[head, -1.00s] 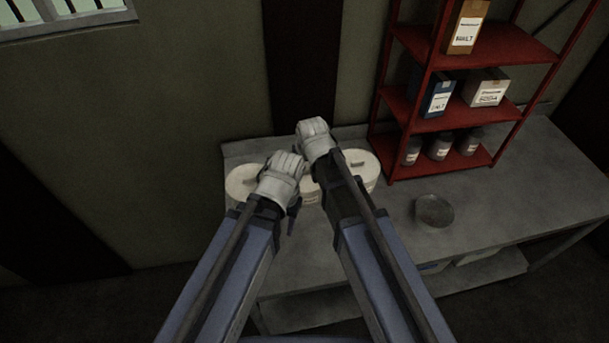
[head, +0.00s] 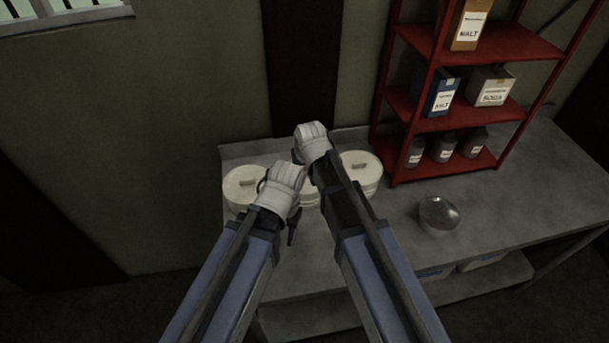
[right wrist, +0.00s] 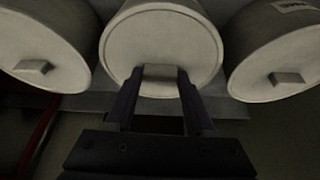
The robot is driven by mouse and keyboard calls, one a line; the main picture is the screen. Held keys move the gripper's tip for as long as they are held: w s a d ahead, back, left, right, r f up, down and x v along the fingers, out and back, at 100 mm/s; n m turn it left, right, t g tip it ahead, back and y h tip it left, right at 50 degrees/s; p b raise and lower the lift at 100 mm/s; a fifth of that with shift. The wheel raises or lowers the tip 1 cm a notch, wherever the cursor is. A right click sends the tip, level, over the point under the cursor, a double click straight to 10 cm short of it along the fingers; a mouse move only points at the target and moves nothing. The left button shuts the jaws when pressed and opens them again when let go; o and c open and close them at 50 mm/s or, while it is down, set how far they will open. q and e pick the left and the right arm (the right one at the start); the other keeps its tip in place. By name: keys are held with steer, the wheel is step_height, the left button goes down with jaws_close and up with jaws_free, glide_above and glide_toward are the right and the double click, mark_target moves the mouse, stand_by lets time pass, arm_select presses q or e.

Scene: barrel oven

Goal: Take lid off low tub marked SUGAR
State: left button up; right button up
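Three low off-white tubs with round lids stand in a row on the bench: a left tub (head: 240,187), a middle tub (head: 308,195) mostly hidden by my grippers, and a right tub (head: 361,170). No SUGAR marking is readable. In the right wrist view the middle tub's lid (right wrist: 160,30) lies ahead, seemingly on its tub. My right gripper (right wrist: 160,75) has its fingers against both sides of that lid's block handle (right wrist: 160,71); it shows in the head view too (head: 312,145). My left gripper (head: 284,188) is beside the middle tub; its fingertips are unclear.
A red shelf (head: 470,125) with boxes and dark jars stands on the bench at the right. A round shiny bowl (head: 439,215) sits on the grey bench (head: 500,205). The bench is clear around the bowl. A wall is close behind the tubs.

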mark_target(305, 176)
steer(key=c, duration=0.8)
steer(key=shift+o, duration=0.2)
steer(key=shift+r, duration=0.15)
step_height(305, 176, up, 10)
steer(key=p, duration=1)
